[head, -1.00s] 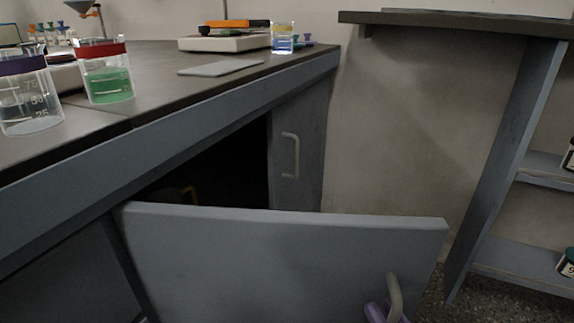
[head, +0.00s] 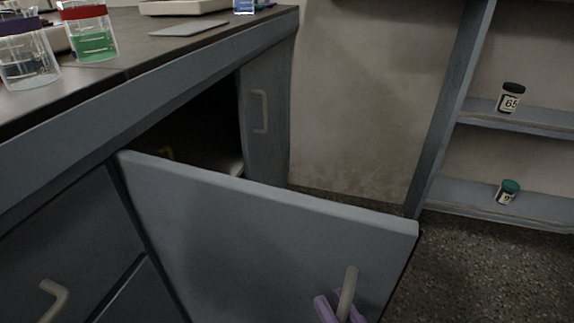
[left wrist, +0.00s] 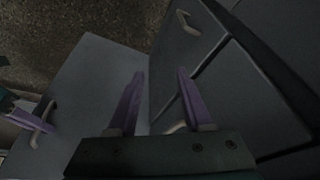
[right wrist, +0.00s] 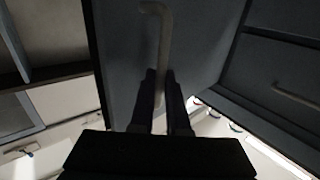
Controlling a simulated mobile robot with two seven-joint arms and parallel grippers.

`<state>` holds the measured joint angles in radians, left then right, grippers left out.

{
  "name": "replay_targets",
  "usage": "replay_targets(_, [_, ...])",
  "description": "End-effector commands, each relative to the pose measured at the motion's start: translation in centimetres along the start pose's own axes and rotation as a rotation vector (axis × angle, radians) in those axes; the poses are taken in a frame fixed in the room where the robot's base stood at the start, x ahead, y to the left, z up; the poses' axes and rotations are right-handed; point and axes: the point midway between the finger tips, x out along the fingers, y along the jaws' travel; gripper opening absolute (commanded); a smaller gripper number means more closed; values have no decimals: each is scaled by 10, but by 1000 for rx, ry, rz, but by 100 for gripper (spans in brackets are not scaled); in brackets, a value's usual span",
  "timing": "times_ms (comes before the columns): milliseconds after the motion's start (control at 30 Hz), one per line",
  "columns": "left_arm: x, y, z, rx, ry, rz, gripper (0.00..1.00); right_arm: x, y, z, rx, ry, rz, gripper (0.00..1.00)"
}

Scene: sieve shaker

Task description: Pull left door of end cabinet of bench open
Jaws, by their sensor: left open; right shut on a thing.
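The left door (head: 250,225) of the end cabinet is grey-blue and stands swung well out from the bench. Its pale curved handle (head: 348,291) is near the free edge. My right gripper (head: 339,310), with purple fingers, is shut on this handle; the right wrist view also shows the handle (right wrist: 163,45) running between the fingers (right wrist: 162,90). The dark cabinet inside shows behind the door. My left gripper (left wrist: 160,95) is open with nothing between its fingers. In the left wrist view it hangs near the door (left wrist: 85,85) and the bench fronts; it is not in the head view.
The cabinet's right door (head: 266,140) is shut. A drawer handle (head: 52,300) sticks out at lower left. Beakers with green (head: 93,40) and clear contents stand on the bench top. A shelf unit (head: 530,122) with small jars stands at right. Floor (head: 470,270) right of the door is bare.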

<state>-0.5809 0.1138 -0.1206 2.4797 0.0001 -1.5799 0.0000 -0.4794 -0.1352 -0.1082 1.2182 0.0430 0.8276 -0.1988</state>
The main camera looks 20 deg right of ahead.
Motion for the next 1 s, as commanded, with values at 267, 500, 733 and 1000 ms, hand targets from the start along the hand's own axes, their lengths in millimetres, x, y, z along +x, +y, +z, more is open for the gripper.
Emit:
replay_targets(267, [0, 0, 0, 2, 0, -2, 50, 0, 0, 0, 0, -2, -1, 18])
replay_targets(500, [0, -2, 0, 8, -1, -7, 50, 0, 0, 0, 0, -1, 0, 26])
replay_targets(733, [-3, -3, -1, 9, 0, -8, 50, -14, 0, 0, 0, -4, -1, 26])
replay_targets(1000, [-7, -3, -2, 9, 0, -8, 50, -69, 0, 1, 0, -6, -2, 26])
